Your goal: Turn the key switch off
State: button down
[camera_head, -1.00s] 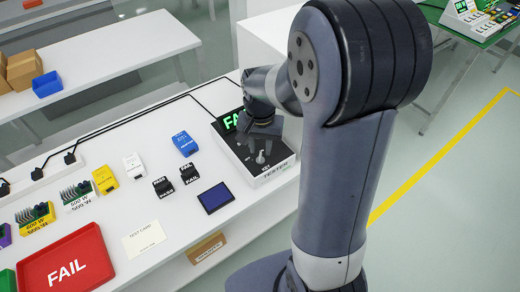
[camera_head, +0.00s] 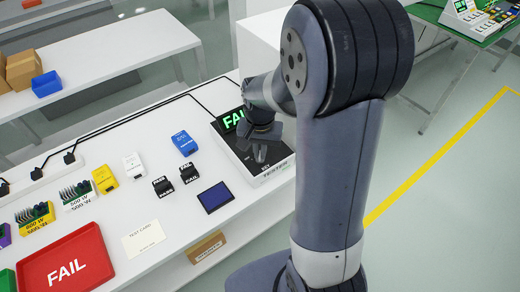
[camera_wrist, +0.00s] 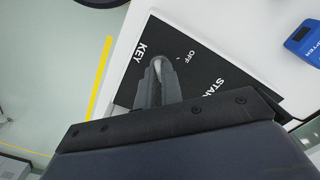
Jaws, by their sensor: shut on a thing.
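My gripper (camera_head: 260,153) reaches down onto the black top, near the word KEY. In the wrist view my gripper (camera_wrist: 159,78) has its fingers close together around the pale key (camera_wrist: 158,66), of which only a sliver shows. The words KEY, OFF and START, the last partly covered, are printed on the black panel (camera_wrist: 185,50) around it. The fingers hide most of the key switch, so its angle cannot be told.
A blue adapter (camera_head: 184,143), black blocks (camera_head: 188,173) and a dark blue pad (camera_head: 216,197) lie left of the tester. A red FAIL tray (camera_head: 95,262) and a test card (camera_head: 143,239) are nearer the front left. Cables run along the back of the bench.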

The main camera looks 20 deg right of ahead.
jog(key=shift+n, duration=0.3)
jog(key=n, duration=0.3)
jog(key=shift+n, duration=0.3)
jog(key=n, duration=0.4)
jog(key=shift+n, duration=0.3)
jog(key=n, duration=0.4)
jog(key=shift+n, duration=2.2)
jog(key=c, duration=1.6)
grip_release()
jog(key=shift+o, duration=0.2)
